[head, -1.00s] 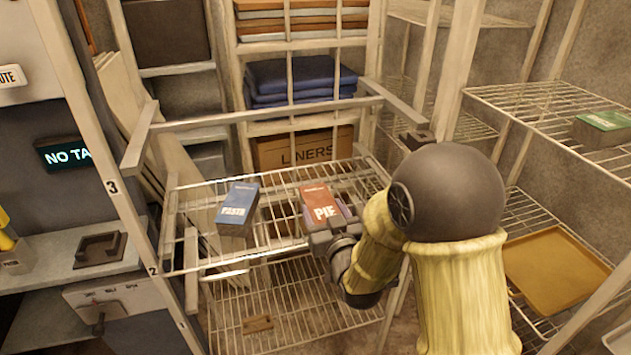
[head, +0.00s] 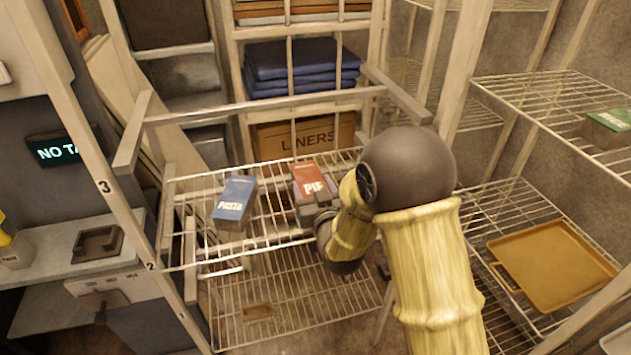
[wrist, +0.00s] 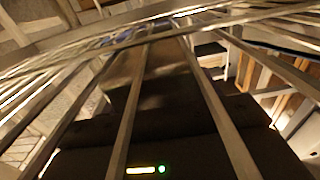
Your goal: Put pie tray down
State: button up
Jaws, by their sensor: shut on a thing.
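The pie tray (head: 307,174), a red-topped box marked PIE, is on or just above the wire shelf (head: 275,232) in the middle of the head view. I cannot tell if its underside touches the wires. My gripper (head: 310,196) is shut on its near end, coming from the front right; my arm hides part of its lower right side. A blue PASTA box (head: 235,198) sits to its left on the same shelf, apart from it. The wrist view shows shelf wires crossing close in front of dark, unclear shapes.
A rail (head: 262,110) runs above the shelf, with uprights on both sides. A lower wire shelf (head: 300,305) lies beneath. An ochre tray (head: 550,262) and a green box (head: 610,130) are on racks at right. Free wire lies between the two boxes.

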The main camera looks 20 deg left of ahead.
jog(key=shift+s, duration=0.4)
jog(key=shift+d, duration=0.2)
jog(key=o, duration=1.2)
jog(key=shift+d+f, duration=0.1)
jog(key=shift+f, duration=0.05)
jog(key=shift+r, duration=0.25)
jog(key=v, duration=0.3)
jog(key=b+v, duration=0.1)
jog(key=v, duration=0.2)
jog(key=b+v, duration=0.1)
jog(key=v, duration=0.2)
jog(key=shift+f, duration=0.25)
jog(key=shift+b, duration=1.2)
jog(key=shift+s+b, duration=0.2)
jog(key=shift+b, duration=0.75)
